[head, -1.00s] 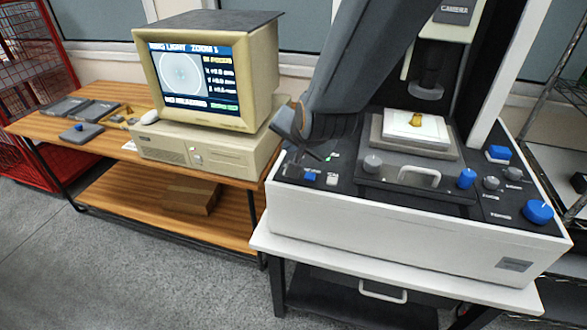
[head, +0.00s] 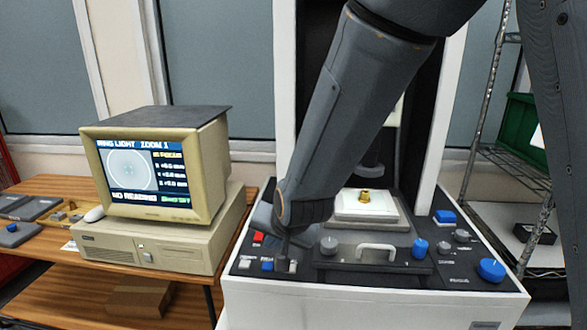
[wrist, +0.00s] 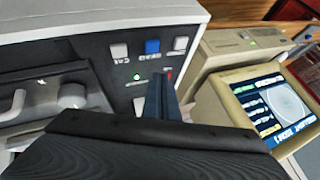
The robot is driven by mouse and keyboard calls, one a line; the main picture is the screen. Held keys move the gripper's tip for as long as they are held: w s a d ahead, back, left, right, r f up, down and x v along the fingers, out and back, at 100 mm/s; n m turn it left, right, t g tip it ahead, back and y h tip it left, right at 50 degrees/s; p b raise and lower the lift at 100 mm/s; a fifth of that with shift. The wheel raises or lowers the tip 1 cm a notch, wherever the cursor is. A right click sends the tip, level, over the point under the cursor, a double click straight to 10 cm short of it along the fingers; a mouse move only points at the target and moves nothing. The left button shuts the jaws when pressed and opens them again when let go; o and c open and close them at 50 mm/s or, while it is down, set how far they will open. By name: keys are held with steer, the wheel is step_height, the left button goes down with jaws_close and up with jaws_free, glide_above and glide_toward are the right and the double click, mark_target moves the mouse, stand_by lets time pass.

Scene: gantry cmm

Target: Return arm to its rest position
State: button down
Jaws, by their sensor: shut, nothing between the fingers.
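My arm reaches down from the upper right in the head view, in front of the measuring machine (head: 370,300). My gripper (head: 283,262) is over the left end of the machine's control panel, near the blue and white buttons. In the wrist view my gripper (wrist: 158,85) shows as narrow dark fingers close together, with nothing between them. The fingertips overlap the panel near a red light and a blue button (wrist: 152,46). Whether they touch the panel I cannot tell.
A beige computer with a monitor (head: 160,205) stands on the wooden bench at left. A small brass part (head: 364,196) sits on the white plate of the machine's stage. Knobs and a handle (head: 376,247) line the panel. A wire shelf (head: 480,150) stands at right.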

steer(key=s+d+g+h, duration=0.1)
steer(key=s+d, duration=0.1)
steer(key=d, duration=0.3)
steer(key=s+d+f+g, duration=0.1)
steer(key=d, duration=0.5)
steer(key=s+d+n+h, duration=0.1)
steer(key=s+d, duration=0.1)
steer(key=d, duration=0.4)
steer(key=shift+s+f+g+h, duration=0.3)
steer(key=shift+s+f+g, duration=0.05)
steer(key=shift+g, duration=0.05)
steer(key=s+d+n+g+h, duration=0.1)
steer(key=s+d+g, duration=0.1)
steer(key=s+d, duration=0.7)
steer(key=shift+d+f+g, duration=0.25)
steer(key=shift+d+g, duration=0.05)
steer(key=shift+g, duration=0.1)
steer(key=shift+w, duration=0.1)
